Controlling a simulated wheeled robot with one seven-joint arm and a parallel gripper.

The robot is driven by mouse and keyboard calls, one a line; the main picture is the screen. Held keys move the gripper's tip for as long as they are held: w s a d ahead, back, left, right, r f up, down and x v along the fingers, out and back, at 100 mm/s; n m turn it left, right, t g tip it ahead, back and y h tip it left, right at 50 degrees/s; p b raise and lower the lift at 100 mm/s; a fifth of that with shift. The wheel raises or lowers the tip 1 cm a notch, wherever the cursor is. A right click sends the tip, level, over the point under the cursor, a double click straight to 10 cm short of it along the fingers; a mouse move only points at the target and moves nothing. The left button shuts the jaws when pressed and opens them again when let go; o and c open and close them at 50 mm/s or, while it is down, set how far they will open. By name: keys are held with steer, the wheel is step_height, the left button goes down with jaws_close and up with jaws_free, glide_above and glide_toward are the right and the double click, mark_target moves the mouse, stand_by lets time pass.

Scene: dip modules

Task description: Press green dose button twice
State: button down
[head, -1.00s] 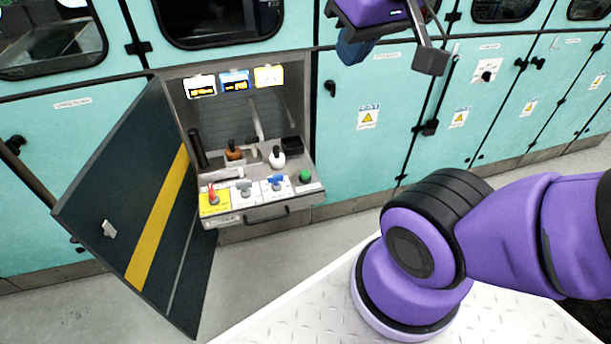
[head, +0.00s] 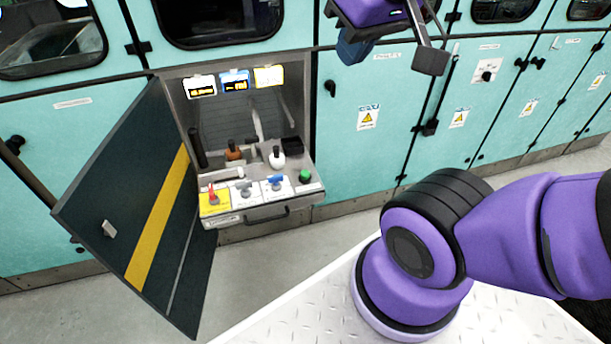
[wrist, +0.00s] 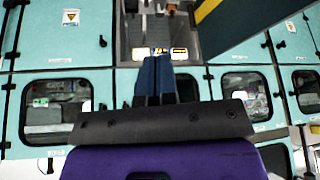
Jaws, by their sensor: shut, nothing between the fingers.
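The green dose button (head: 305,176) sits at the right end of the control panel on the pulled-out drawer (head: 250,217), inside the open cabinet. My gripper (head: 352,48) is up and to the right of the cabinet in the head view, apart from the button. In the wrist view its blue fingers (wrist: 153,72) are together and empty. The cabinet appears upside down beyond the fingertips in that view, and I cannot make out the green button there.
The dark cabinet door (head: 130,215) with a yellow stripe hangs open at left. Red (head: 212,194), grey and blue controls share the panel. Brown (head: 233,151) and white (head: 277,158) bottles stand behind. Lit displays (head: 235,81) are above. Floor in front is clear.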

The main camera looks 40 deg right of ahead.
stand_by(0.4)
steer(key=m+t+y, duration=0.3)
steer(key=m+y, duration=0.1)
steer(key=m, duration=1.8)
glide_above(305, 174)
step_height(305, 174, down, 45)
steer(key=shift+w+d, duration=0.1)
steer(key=shift+f, duration=4.35)
